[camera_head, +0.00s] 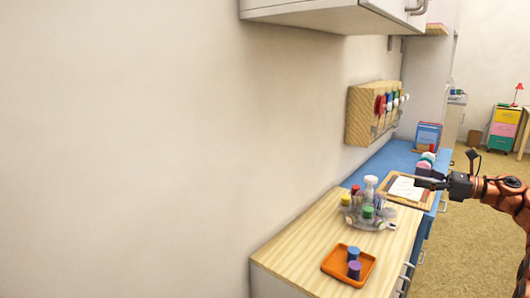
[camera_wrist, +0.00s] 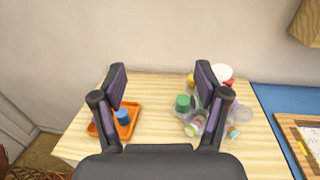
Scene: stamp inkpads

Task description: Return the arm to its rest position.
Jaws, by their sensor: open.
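My gripper (camera_head: 424,182) extends from the right in the head view, level above the counter beside the framed paper board. In the wrist view my gripper (camera_wrist: 160,76) has its two dark fingers spread wide with nothing between them. Below and beyond it, an orange tray (camera_head: 337,263) holds a blue and a purple stamp; the tray (camera_wrist: 134,110) also shows at the left finger. A clear round stamp holder (camera_head: 376,222) with several coloured stamps stands behind the tray, apart from my gripper; part of it is hidden by the right finger in the wrist view.
The framed board with white paper (camera_head: 404,190) lies on the counter near my gripper. A wooden wall rack (camera_head: 361,120) holds several stamps. A wall cabinet (camera_head: 330,18) hangs above. Blue box-like items (camera_head: 428,136) stand at the back. Open floor lies right.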

